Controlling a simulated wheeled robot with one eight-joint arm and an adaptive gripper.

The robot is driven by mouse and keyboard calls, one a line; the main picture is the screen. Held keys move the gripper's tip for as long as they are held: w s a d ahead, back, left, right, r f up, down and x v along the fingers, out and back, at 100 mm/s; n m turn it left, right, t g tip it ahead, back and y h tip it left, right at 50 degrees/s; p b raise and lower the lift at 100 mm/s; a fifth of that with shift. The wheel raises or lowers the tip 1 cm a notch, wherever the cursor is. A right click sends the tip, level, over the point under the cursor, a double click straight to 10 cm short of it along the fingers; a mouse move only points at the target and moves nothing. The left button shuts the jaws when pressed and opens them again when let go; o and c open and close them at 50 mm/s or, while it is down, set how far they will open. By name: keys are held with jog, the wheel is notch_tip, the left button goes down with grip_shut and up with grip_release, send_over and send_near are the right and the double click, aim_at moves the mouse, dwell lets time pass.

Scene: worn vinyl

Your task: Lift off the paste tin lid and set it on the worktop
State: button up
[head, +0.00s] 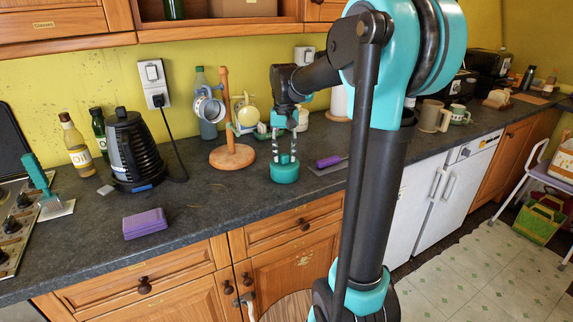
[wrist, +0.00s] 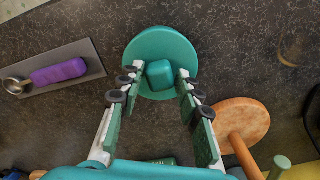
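The paste tin lid (wrist: 184,47) is a round teal disc with a raised block-like knob (wrist: 160,74) in its middle. In the head view the teal tin (head: 285,174) stands upright on the dark worktop (head: 237,195); I cannot tell lid from body there. My gripper (wrist: 158,78) points down over the lid, its fingers on either side of the knob with a small gap visible at each side. It is open and holds nothing. In the head view my gripper (head: 285,158) is right above the tin. The tin's walls are hidden below the lid in the wrist view.
A purple-handled tool (wrist: 60,72) lies on a dark grey board (wrist: 92,62) beside the tin. A wooden mug stand (head: 232,155) with mugs is close by on the other side. A purple sponge-like block (head: 145,223) lies front left.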

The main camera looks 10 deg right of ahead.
aim_at(285, 154)
jog(key=c, duration=0.5)
jog(key=shift+r, duration=3.5)
